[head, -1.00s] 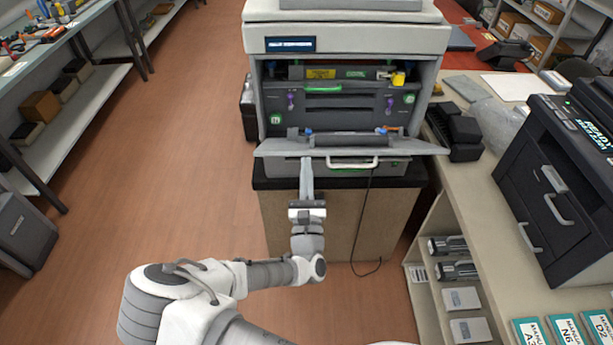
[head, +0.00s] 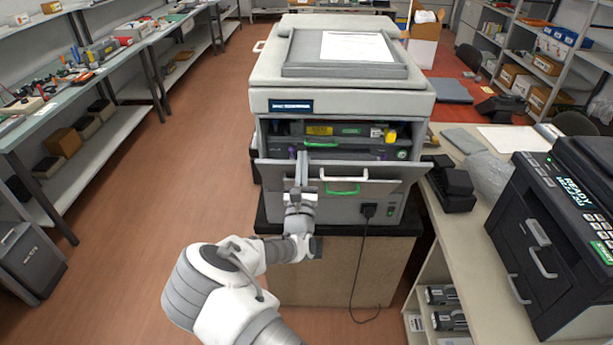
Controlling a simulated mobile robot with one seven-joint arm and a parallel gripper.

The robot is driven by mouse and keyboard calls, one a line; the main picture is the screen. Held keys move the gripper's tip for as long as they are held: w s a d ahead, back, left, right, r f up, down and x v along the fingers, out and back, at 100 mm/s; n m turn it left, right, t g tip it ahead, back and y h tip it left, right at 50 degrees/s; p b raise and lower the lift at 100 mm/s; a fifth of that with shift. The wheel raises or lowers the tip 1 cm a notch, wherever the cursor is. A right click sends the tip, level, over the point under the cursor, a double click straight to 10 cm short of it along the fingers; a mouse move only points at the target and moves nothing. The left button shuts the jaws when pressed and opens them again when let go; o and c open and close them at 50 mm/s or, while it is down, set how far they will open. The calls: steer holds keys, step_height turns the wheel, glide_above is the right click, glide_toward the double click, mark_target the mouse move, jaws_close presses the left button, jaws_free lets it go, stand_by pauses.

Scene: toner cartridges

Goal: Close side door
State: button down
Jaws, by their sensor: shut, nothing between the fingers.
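The grey copier (head: 342,90) stands on a black-topped cabinet (head: 345,270). Its side door (head: 385,187) faces me and is tilted up, partly open, with its top edge leaning out from the body. A white handle (head: 343,173) sits on the door, and a green handle (head: 342,191) shows near its lower edge. Behind the door, part of the dark interior with green and yellow parts (head: 320,130) is visible above its edge. My gripper (head: 302,170) is shut and empty, its fingers upright against or just in front of the left part of the door. Exact contact cannot be told.
A second dark printer (head: 565,225) stands on the counter at right, with a black device (head: 450,185) near the copier. A black cord (head: 366,260) hangs down the cabinet front. Floor (head: 160,240) to the left is clear.

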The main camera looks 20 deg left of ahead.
steer(key=x, duration=0.4)
steer(key=shift+r, duration=0.15)
steer(key=shift+s, duration=0.1)
stand_by(1.0)
